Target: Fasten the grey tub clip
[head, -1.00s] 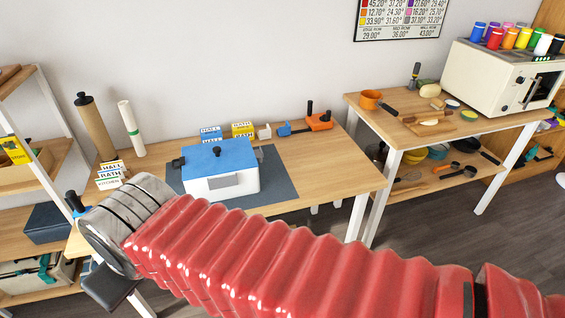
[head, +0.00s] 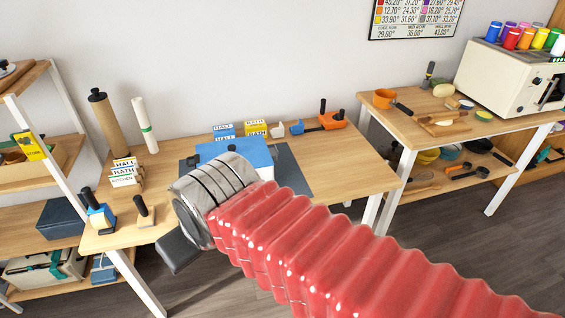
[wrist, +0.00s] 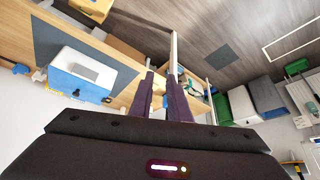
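The white tub with its blue lid (head: 255,152) stands on the dark mat on the left table. My arm covers most of its front in the head view. In the wrist view the tub (wrist: 95,70) is at the left, seen turned over, with a small grey fitting (wrist: 75,67) on its white wall that may be the clip. Whether the clip is fastened cannot be made out. My gripper (wrist: 161,74) is in front of the table's edge, apart from the tub. Its two dark fingers stand apart with nothing between them.
Word boxes (head: 125,172), a brown roll (head: 107,125) and a white roll (head: 145,125) stand at the table's left. An orange tool (head: 325,121) lies at the back. The table's right part is clear. A shelf rack (head: 60,160) stands at the left.

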